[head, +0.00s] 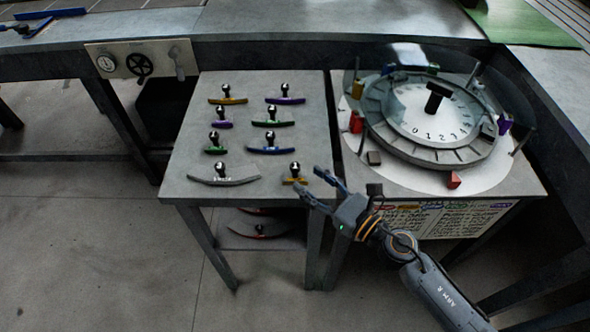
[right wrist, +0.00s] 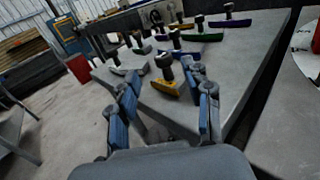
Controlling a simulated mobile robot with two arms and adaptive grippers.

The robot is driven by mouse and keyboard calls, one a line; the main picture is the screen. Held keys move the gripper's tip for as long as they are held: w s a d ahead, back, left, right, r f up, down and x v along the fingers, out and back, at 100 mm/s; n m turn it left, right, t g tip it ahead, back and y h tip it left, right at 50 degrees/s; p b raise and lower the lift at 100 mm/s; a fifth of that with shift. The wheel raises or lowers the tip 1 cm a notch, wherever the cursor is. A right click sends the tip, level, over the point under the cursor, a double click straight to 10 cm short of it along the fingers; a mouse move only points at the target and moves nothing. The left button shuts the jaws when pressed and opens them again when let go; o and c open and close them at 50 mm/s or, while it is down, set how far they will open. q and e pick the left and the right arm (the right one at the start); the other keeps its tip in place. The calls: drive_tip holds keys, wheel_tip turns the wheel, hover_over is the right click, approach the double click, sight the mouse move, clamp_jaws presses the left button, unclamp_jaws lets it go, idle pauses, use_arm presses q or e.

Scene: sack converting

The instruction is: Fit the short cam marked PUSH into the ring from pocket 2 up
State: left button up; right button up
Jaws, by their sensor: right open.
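Several cams with black knobs stand on the grey table (head: 245,80), among them a short yellow cam (head: 294,181), short green cam (head: 214,150), short purple cam (head: 217,124) and long grey cam (head: 224,181). I cannot read which is marked PUSH. My right gripper (head: 309,181) is open and empty at the table's front right corner, close beside the yellow cam. In the right wrist view the yellow cam (right wrist: 166,88) stands ahead, in line with the gap between the fingers. The ring (head: 375,133) lies around a numbered dial (head: 434,110); its pocket 2 is hard to single out. My left gripper is out of view.
Small coloured blocks, including a red one (head: 454,180), sit around the ring on the white disc. A clear curved guard (head: 515,95) stands at the disc's right. A gauge panel (head: 140,60) is behind the table. Dark curved pieces (head: 262,230) lie on the shelf below.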

sight(297, 166)
drive_tip(key=shift+w+a, duration=0.45)
drive_tip(key=p+x, duration=0.1)
drive_tip(key=x, duration=0.3)
drive_tip(key=shift+w+r+p, duration=0.25)
drive_tip(key=shift+w+p, duration=0.1)
drive_tip(key=shift+w+a+f, duration=0.1)
drive_tip(key=shift+w+a, duration=0.15)
clamp_jaws()
